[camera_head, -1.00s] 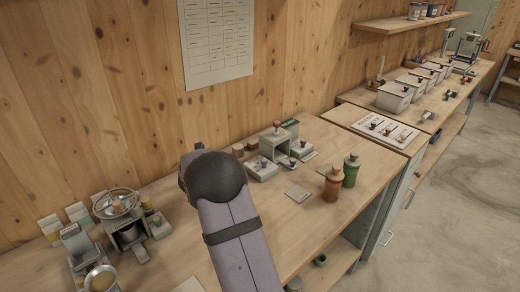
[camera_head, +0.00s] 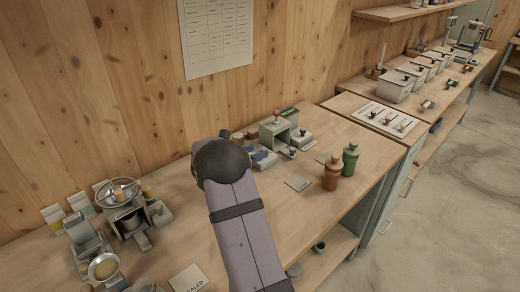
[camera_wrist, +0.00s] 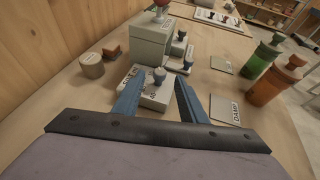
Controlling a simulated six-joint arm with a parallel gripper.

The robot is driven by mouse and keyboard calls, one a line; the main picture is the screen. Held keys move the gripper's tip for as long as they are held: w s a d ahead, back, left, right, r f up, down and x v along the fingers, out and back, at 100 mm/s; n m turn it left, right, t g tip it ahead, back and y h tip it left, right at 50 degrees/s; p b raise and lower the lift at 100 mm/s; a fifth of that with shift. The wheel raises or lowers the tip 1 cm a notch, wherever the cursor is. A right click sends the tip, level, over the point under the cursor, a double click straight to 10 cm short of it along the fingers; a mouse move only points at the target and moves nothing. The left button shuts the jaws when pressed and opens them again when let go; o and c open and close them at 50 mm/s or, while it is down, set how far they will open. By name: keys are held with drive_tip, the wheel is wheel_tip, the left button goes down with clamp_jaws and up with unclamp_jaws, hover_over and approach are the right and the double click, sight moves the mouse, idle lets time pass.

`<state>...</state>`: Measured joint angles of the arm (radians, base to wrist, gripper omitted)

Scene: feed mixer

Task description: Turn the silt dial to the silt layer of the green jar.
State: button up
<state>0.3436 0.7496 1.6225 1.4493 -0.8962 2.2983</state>
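The green jar (camera_head: 350,158) stands upright on the bench, behind a brown jar (camera_head: 332,175). It also shows at the right of the wrist view (camera_wrist: 262,56). In the wrist view, my gripper (camera_wrist: 159,78) is open, its two blue fingers apart. A blue knob (camera_wrist: 160,74) on a low pale box (camera_wrist: 155,96) with a label shows between the fingertips; I cannot tell whether they touch it. Other small knobs (camera_wrist: 187,66) sit on units to its right. I cannot tell which one is the silt dial. The jar's layers are not readable.
A grey-green block (camera_wrist: 152,42) with a red knob stands just behind the pale box. A card reading "DAMP" (camera_wrist: 225,111) lies right of the fingers. A round wooden piece (camera_wrist: 92,66) stands to the left. A bowl device (camera_head: 118,191) stands farther left along the bench.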

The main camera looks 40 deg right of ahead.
sight(263, 150)
drive_tip(key=shift+p+x, duration=0.4)
drive_tip(key=shift+x, duration=1.3)
clamp_jaws()
drive_tip(key=shift+d, duration=0.1)
